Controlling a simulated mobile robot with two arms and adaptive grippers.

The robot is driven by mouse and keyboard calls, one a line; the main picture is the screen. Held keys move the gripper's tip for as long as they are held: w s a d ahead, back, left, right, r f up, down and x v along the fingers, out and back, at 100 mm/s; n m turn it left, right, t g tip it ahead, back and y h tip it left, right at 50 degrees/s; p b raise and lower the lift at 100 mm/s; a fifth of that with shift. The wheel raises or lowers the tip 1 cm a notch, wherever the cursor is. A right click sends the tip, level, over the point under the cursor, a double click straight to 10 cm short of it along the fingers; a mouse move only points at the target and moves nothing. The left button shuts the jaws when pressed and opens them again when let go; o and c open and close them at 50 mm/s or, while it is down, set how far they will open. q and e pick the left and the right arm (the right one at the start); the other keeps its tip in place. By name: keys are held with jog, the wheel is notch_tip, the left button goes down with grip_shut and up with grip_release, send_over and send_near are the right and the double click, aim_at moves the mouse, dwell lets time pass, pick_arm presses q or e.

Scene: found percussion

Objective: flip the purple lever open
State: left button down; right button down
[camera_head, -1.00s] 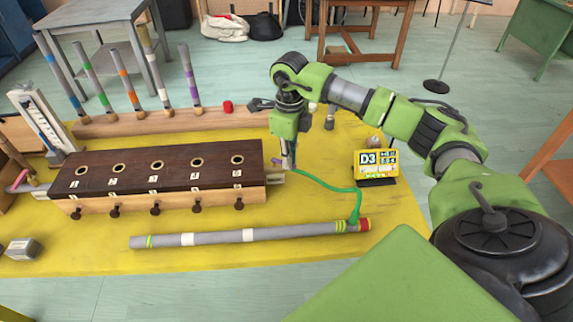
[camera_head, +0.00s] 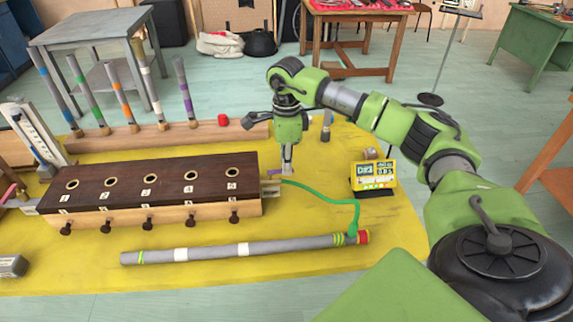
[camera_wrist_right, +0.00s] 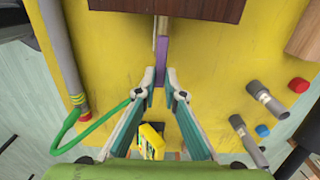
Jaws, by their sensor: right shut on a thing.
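The purple lever (camera_head: 274,172) sticks out at the right end of the dark wooden-topped box (camera_head: 205,169), partly hidden by my right gripper in the head view. In the right wrist view the lever (camera_wrist_right: 161,50) is a narrow purple strip running from the box end to between my fingertips. My right gripper (camera_head: 287,172) points down beside the box's right end. In the right wrist view its fingers (camera_wrist_right: 160,84) are shut on the lever's near end, one on each side. My left gripper is not in view.
A green hose (camera_head: 335,197) runs from near the box end to a long grey tube (camera_head: 210,252) in front. A yellow display (camera_head: 375,177) stands to the right. Several banded tubes stand in a wooden rail (camera_head: 225,133) behind. The yellow mat (camera_head: 320,275) has free room.

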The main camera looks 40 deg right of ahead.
jog(key=shift+w+r, duration=0.1)
jog(key=shift+r, duration=0.05)
jog(key=c, duration=2.4)
grip_release()
notch_tip(320, 180, up, 12)
